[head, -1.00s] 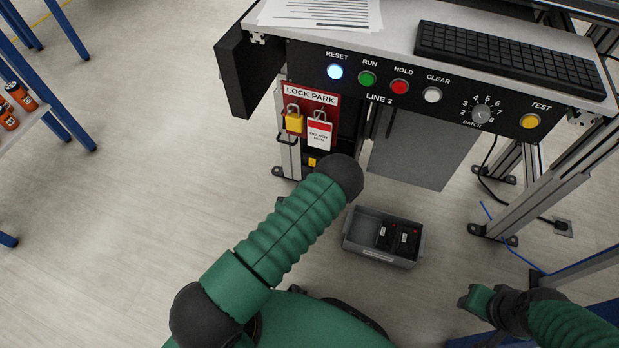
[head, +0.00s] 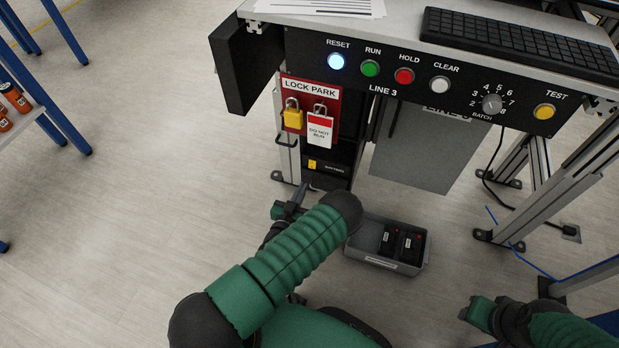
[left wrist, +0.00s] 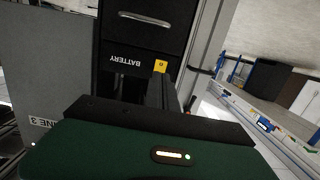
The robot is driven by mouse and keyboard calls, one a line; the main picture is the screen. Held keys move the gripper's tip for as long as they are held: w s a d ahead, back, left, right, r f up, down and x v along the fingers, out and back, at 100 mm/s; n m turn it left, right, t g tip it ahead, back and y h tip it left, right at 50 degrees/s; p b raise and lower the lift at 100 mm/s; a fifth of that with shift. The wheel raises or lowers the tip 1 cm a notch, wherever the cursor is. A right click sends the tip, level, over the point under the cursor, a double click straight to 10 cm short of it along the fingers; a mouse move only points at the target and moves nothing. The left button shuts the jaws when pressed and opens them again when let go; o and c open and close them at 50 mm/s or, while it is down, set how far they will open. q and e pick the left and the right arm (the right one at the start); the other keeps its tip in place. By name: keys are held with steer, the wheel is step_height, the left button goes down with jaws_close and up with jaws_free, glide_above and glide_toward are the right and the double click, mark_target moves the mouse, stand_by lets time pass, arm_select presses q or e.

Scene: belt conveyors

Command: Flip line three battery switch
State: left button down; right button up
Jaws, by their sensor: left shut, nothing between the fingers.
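The battery switch is a small yellow piece (head: 312,165) on the black battery panel (head: 335,171), low under the LINE 3 control panel (head: 383,91). In the left wrist view the yellow switch (left wrist: 160,66) sits beside upside-down BATTERY lettering. My left gripper (head: 304,190) is shut and empty, just below and in front of the battery panel, partly hidden by my arm. Its dark fingers (left wrist: 164,88) show just by the switch in the left wrist view; whether they touch it cannot be told. My right gripper (head: 476,309) is at the lower right, its fingers unclear.
A red LOCK PARK board (head: 309,92) with a yellow padlock (head: 292,117) and a DO NOT RUN tag (head: 320,128) hangs above the switch. A grey bin (head: 386,262) with black battery packs stands on the floor, right of my left arm.

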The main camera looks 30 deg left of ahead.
arm_select(q)
steer(key=r+b+x, duration=0.1)
steer(key=b+x, duration=0.2)
steer(key=x, duration=0.4)
steer(key=shift+w+f+b, duration=0.25)
steer(key=shift+f+b, duration=0.1)
steer(key=shift+f, duration=0.2)
steer(key=shift+w+a+f+b, duration=0.1)
steer(key=shift+w+f+b, duration=0.05)
steer(key=shift+f+b, duration=0.15)
steer(key=shift+w+a+t+b, duration=0.1)
steer(key=shift+w+t+b, duration=0.15)
steer(key=shift+t+b, duration=0.2)
steer(key=shift+r+p, duration=0.35)
steer(key=shift+r, duration=0.05)
steer(key=shift+f, duration=0.1)
